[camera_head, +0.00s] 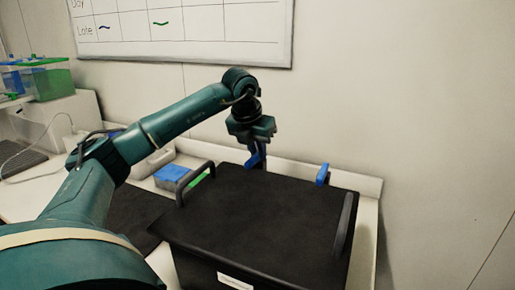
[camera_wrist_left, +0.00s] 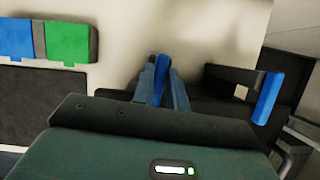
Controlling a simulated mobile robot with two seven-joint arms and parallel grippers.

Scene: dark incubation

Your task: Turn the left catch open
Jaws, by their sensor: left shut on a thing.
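A large black box (camera_head: 260,215) with a dark lid stands on the bench in front of me. My left gripper (camera_head: 258,154) reaches down at the back edge of the lid and is shut on the left catch (camera_head: 252,161), a blue lever. In the left wrist view the left catch (camera_wrist_left: 161,75) stands upright between the two fingers, which hide part of it. The right catch (camera_head: 323,175), also blue, stands at the back right of the box and is free. It also shows in the left wrist view (camera_wrist_left: 267,98). My right gripper is not in view.
Dark handles (camera_head: 345,222) flank the lid. A blue-topped holder (camera_head: 172,173) and a green piece (camera_head: 198,181) lie left of the box, near a dark mat (camera_head: 130,212). Green and blue bins (camera_head: 48,84) stand far left. A whiteboard (camera_head: 180,30) hangs on the wall behind.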

